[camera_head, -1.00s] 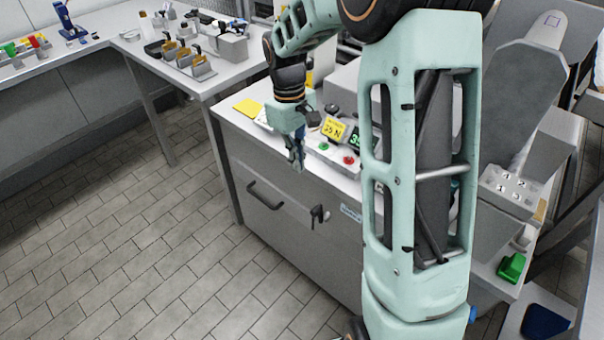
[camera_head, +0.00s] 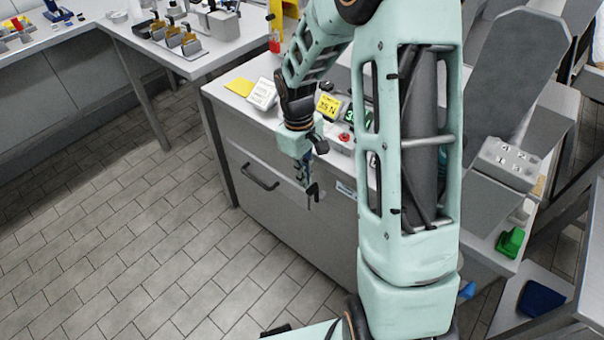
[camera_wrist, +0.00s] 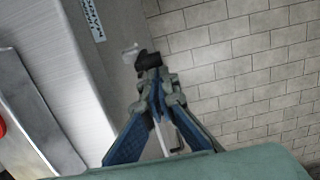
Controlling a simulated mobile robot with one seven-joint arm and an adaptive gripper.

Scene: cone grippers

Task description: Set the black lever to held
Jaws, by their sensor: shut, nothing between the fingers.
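The black lever (camera_head: 313,192) is on the front face of the grey cabinet, right of the handle, with a thin part hanging down. My gripper (camera_head: 303,182) points down in front of that face, fingers shut and empty. In the head view its tips overlap the lever's left side; I cannot tell whether they touch it. In the wrist view my gripper (camera_wrist: 149,62) has its blue-sided fingers closing to dark tips near a small pale plate (camera_wrist: 131,52) on the cabinet side. The lever is not clearly separable from the tips there.
The cabinet (camera_head: 285,225) has a black bar handle (camera_head: 260,178) left of the lever. On its top are a yellow display (camera_head: 327,105), a red button (camera_head: 345,137) and a yellow pad (camera_head: 239,86). The tiled floor (camera_head: 130,240) at left is clear.

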